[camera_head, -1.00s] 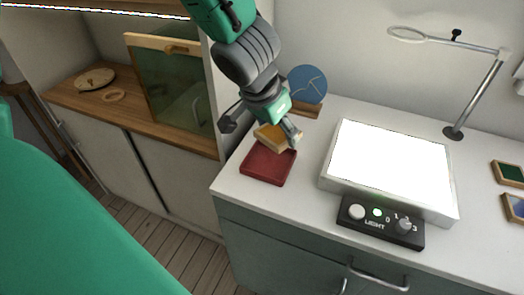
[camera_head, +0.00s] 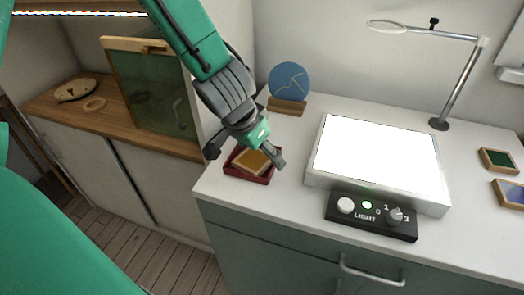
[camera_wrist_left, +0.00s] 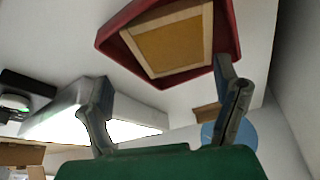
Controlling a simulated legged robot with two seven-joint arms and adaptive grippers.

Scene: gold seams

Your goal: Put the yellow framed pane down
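The yellow framed pane (camera_head: 251,160) lies in the red tray (camera_head: 249,177) at the left end of the white counter. In the left wrist view the pane (camera_wrist_left: 172,44) has a pale wooden frame and sits inside the walls of the red tray (camera_wrist_left: 232,28). My left gripper (camera_head: 246,158) is just above the tray in the head view. Its two fingers are spread wide, and in the wrist view nothing is between them (camera_wrist_left: 165,115). The pane is apart from the fingers there. My right gripper is not in view.
A lit light panel (camera_head: 376,153) with a black control box (camera_head: 371,215) stands right of the tray. A blue disc on a wooden stand (camera_head: 289,84) is behind it. A magnifier lamp (camera_head: 462,85) and small framed panes (camera_head: 498,160) are farther right.

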